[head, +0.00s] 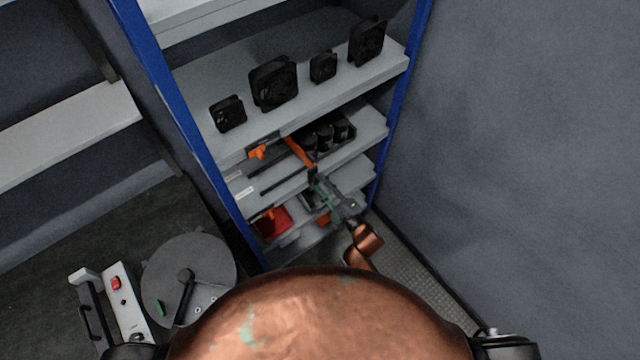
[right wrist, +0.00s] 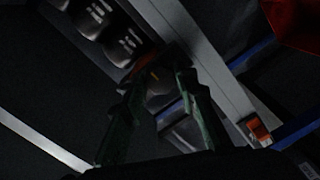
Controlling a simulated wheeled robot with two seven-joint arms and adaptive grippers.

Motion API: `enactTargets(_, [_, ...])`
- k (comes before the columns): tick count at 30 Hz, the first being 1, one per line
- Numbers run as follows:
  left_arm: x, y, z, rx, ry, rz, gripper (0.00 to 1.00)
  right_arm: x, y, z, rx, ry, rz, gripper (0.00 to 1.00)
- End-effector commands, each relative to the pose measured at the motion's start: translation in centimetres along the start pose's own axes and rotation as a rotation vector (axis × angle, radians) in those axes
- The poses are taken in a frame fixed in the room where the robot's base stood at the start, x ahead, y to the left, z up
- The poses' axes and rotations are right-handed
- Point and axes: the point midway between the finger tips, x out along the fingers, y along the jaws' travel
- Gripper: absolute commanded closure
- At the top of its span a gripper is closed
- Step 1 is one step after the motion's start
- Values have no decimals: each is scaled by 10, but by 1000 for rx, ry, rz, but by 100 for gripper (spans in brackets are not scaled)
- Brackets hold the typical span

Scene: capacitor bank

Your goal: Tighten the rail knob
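My right gripper (head: 313,174) reaches to the front of the capacitor shelf in the head view, its tips at the lower end of an orange bar (head: 298,152). In the right wrist view its green fingers (right wrist: 165,70) lean together with a narrow gap. A small orange-red piece (right wrist: 148,59) shows at the tips; whether they grip it is unclear. A small orange knob-like part (head: 258,152) sits on the shelf front, left of the gripper. Which orange part is the rail knob I cannot tell. Black capacitors (head: 325,136) stand behind the bar. My left gripper is out of view.
Black fans (head: 273,82) stand on the shelf above. A red bin (head: 273,223) is on a lower shelf. Blue posts (head: 186,100) frame the rack; a grey wall (head: 530,130) is close on the right. A round grey disc (head: 205,262) with a handle lies lower left.

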Motion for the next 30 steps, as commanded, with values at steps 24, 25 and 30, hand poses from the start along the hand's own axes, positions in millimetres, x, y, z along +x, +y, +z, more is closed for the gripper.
enactTargets(24, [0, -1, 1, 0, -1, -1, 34, -37, -2, 1, 1, -3, -2, 55])
enactTargets(25, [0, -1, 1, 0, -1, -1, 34, -44, -2, 2, 1, -4, -3, 55])
enactTargets(30, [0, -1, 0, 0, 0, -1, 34, -80, -2, 1, -1, -3, -3, 55])
